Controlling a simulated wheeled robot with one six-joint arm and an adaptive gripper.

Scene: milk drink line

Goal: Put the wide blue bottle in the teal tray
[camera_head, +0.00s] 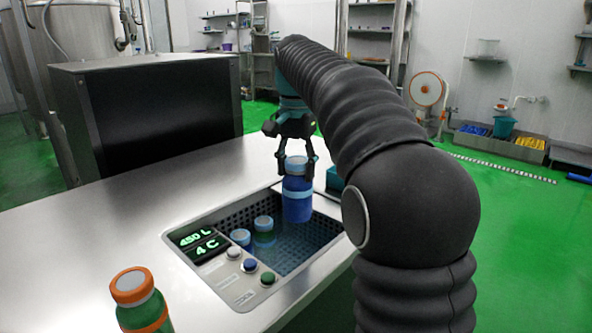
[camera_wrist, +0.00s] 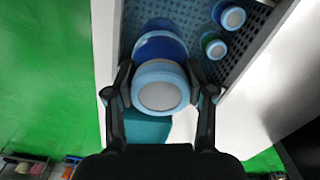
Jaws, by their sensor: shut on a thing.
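The wide blue bottle (camera_head: 298,207) has a light blue band and a light blue rimmed cap. It hangs upright from my gripper (camera_head: 296,168), over the back part of the sunken grid basin. In the wrist view, my gripper (camera_wrist: 160,93) has one finger on each side of the bottle's cap (camera_wrist: 158,95), and the blue body (camera_wrist: 160,47) shows beyond it. A teal surface, likely the teal tray (camera_head: 334,181), shows just right of the bottle, mostly hidden by my arm. It also shows beneath the gripper in the wrist view (camera_wrist: 146,130).
The basin (camera_head: 318,258) holds a small blue bottle (camera_head: 241,238) and a green bottle (camera_head: 264,230), both light-capped. Buttons (camera_head: 250,266) and a display (camera_head: 197,240) line its left side. An orange-capped green bottle (camera_head: 140,298) stands at the front. The left counter (camera_head: 110,225) is clear.

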